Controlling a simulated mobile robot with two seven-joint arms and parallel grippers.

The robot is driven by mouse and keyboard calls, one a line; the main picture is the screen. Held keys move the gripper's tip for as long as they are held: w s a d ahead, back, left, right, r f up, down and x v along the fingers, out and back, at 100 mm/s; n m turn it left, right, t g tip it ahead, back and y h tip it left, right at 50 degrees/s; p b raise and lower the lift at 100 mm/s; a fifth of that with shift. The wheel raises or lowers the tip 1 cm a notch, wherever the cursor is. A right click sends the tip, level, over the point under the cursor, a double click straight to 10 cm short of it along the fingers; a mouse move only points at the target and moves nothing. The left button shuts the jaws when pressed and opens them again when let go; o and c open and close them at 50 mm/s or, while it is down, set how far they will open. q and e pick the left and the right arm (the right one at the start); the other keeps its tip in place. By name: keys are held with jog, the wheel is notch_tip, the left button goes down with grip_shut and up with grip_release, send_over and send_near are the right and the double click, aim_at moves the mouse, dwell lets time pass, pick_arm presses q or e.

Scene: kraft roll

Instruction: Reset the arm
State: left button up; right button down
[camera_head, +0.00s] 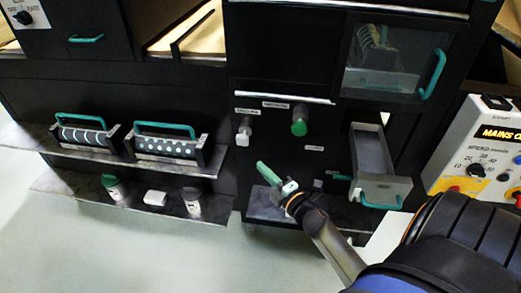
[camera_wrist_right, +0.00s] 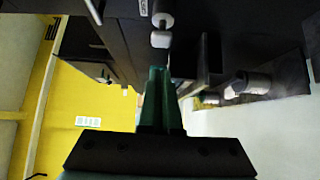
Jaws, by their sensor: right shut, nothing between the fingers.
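My right arm (camera_head: 335,245) reaches in from the lower right in the head view. My right gripper (camera_head: 264,172) has green fingers, pointing up and left in front of the black machine. In the right wrist view the fingers of my right gripper (camera_wrist_right: 160,85) lie together with nothing between them. A white knob (camera_wrist_right: 162,20) is beyond the fingertips there, apart from them as far as I can tell. In the head view the gripper is below a grey knob (camera_head: 243,131) and a green knob (camera_head: 299,122). My left gripper is not in view.
An open grey drawer (camera_head: 372,155) with a green handle juts out right of the gripper. Two rollers with green handles (camera_head: 80,118) (camera_head: 166,127) sit on a shelf at left. Jars stand below them. A control box (camera_head: 478,140) is at far right. The floor (camera_head: 150,255) at lower left is clear.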

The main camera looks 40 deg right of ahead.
pick_arm(q)
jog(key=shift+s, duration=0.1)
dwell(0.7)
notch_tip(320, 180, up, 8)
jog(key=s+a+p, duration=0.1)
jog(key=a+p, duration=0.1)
jog(key=p, duration=0.7)
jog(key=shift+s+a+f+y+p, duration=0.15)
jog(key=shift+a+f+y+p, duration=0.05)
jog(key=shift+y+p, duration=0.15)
pick_arm(e)
jog(key=s+a+f+m+g+y, duration=0.1)
jog(key=s+a+f+m+g, duration=0.1)
jog(key=s+a+m+g, duration=0.2)
jog(key=s+a+f+m+g+y, duration=0.2)
jog(key=s+a+m+g, duration=0.3)
jog(key=s+a+m, duration=0.6)
jog(key=s+a+f, duration=0.1)
jog(key=s+a, duration=0.2)
jog(key=a, duration=0.2)
jog(key=shift+s+a+y, duration=0.25)
jog(key=shift+a+y, duration=0.05)
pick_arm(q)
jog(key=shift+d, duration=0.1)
pick_arm(e)
jog(key=shift+d, duration=0.1)
